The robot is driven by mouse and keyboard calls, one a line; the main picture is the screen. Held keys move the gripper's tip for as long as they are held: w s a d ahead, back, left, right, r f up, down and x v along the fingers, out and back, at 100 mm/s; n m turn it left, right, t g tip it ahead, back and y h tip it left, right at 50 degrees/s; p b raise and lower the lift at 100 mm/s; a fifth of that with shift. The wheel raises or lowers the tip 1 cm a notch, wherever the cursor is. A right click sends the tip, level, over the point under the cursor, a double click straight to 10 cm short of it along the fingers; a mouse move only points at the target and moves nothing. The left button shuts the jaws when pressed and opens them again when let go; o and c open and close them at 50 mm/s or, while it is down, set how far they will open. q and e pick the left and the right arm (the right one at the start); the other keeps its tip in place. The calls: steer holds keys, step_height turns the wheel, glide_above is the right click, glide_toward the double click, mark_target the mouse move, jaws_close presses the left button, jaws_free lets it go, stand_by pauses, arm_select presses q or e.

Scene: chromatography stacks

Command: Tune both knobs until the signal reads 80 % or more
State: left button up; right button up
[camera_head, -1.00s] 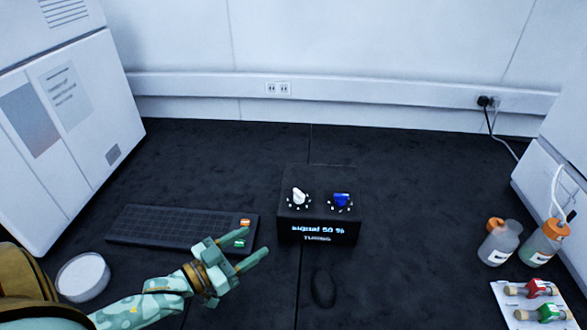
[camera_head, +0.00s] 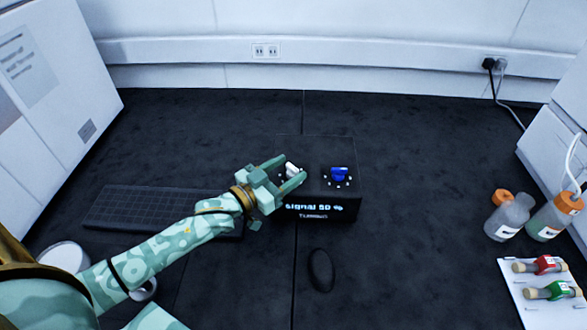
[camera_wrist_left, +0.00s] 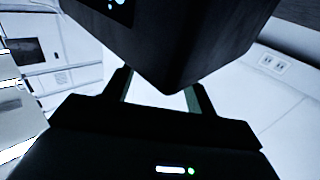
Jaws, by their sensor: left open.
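The black tuning box (camera_head: 318,190) stands mid-table with a white knob (camera_head: 292,169) on the left of its top and a blue knob (camera_head: 340,174) on the right. Its front display (camera_head: 314,207) seems to read signal 50 %, but the text is slightly blurred. My left gripper (camera_head: 291,173) is open at the white knob, its fingers on either side of it in the picture; contact cannot be told. In the left wrist view, a corner of the box (camera_wrist_left: 185,45) looms before the open fingers; neither knob shows there. My right gripper is not in view.
A dark keyboard (camera_head: 125,208) lies left, partly under my left arm. A mouse (camera_head: 320,270) lies before the box. Orange-capped bottles (camera_head: 510,217) and a white tray (camera_head: 515,291) with red and green fittings stand right. The table behind the box is clear.

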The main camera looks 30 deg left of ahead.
arm_select(q)
steer(key=shift+x, duration=0.95)
steer(key=shift+w, duration=0.15)
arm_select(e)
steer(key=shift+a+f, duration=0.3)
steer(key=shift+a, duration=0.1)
arm_select(q)
steer(key=shift+c, duration=0.3)
steer(key=c, duration=0.9)
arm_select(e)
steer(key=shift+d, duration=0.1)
arm_select(q)
steer(key=shift+h, duration=0.3)
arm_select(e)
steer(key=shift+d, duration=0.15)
